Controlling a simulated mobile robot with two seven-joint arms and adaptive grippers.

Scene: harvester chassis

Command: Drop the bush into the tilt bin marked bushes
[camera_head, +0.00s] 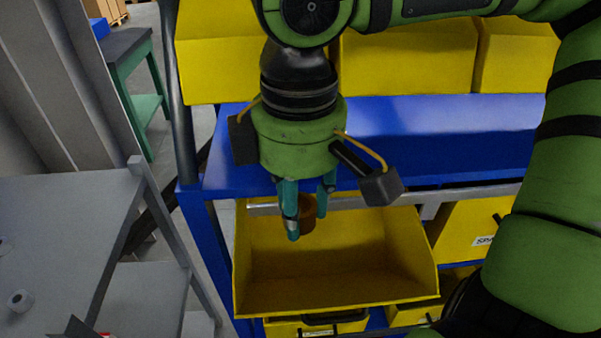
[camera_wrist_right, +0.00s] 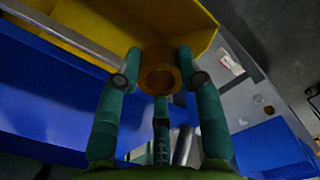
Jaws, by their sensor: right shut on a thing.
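The bush (camera_head: 307,214) is a small brown-orange ring. My right gripper (camera_head: 305,222) points down and is shut on it, with teal fingers around it. In the right wrist view the bush (camera_wrist_right: 160,72) sits between the fingertips, its hole facing the camera. A yellow tilt bin (camera_head: 335,290) is tipped open below and behind the gripper, and looks empty in the part I see. In the head view the bush appears over the bin's back part; its height above the bin is hard to judge. No label shows on this bin. My left gripper is not in view.
A blue rack (camera_head: 430,130) holds yellow bins (camera_head: 410,60) above and another yellow bin (camera_head: 468,235) with a partly hidden label at the right. A grey table (camera_head: 60,220) with a small white ring (camera_head: 19,299) stands at the left. My right arm covers the right side.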

